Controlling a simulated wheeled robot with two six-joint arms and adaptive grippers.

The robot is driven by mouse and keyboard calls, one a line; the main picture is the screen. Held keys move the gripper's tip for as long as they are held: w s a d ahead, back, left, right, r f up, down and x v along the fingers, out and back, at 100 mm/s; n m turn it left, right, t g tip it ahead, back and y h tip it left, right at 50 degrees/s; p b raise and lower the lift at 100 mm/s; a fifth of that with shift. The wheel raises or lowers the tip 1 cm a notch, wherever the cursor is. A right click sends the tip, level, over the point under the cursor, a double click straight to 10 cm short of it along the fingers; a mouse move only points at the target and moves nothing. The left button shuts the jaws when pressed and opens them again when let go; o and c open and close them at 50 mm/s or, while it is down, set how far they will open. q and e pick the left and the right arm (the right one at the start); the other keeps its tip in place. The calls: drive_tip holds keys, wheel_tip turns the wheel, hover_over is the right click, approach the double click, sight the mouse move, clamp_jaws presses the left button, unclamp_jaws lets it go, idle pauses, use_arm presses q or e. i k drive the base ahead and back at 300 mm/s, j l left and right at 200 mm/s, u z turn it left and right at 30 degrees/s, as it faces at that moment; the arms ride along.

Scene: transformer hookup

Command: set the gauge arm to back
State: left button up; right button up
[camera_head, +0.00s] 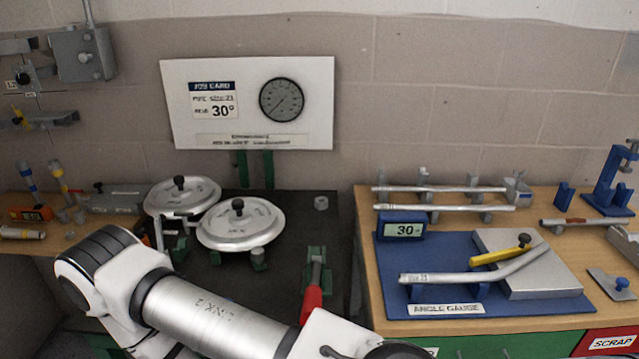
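The angle gauge is a blue base plate (452,262) on the right-hand bench, with a grey metal block at its right. The yellow gauge arm (496,252) lies slanted over the block, with a black knob (524,240) at its far right end. A bent silver tube (440,278) rests on the gauge in front of the yellow arm, its bent end rising to the right. The gauge display (404,230) reads 30. My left arm crosses the bottom left, well away from the gauge arm; its gripper is below the picture. My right gripper is not in view.
Several straight tubes (440,189) lie on a rack behind the gauge. A blue press (612,180) and a red scrap bin (606,343) are at the right. Two round discs (240,224) and a red-handled lever (312,300) stand on the dark bench left of the gauge.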

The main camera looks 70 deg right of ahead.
sight(525, 246)
drive_tip(key=k+l+z, duration=0.2)
drive_tip(key=k, duration=0.45)
drive_tip(key=k+z, duration=0.2)
drive_tip(key=k, duration=0.4)
drive_tip(key=i+z, duration=0.1)
drive_tip(key=z, duration=0.4)
drive_tip(key=i+j+z, duration=0.1)
drive_tip(key=z, duration=0.4)
drive_tip(key=i+j+z, duration=0.1)
drive_tip(key=z, duration=0.4)
drive_tip(key=j+z, duration=0.2)
drive_tip(key=z, duration=0.25)
drive_tip(key=j+z, duration=0.2)
drive_tip(key=z, duration=0.3)
drive_tip(key=i, duration=0.05)
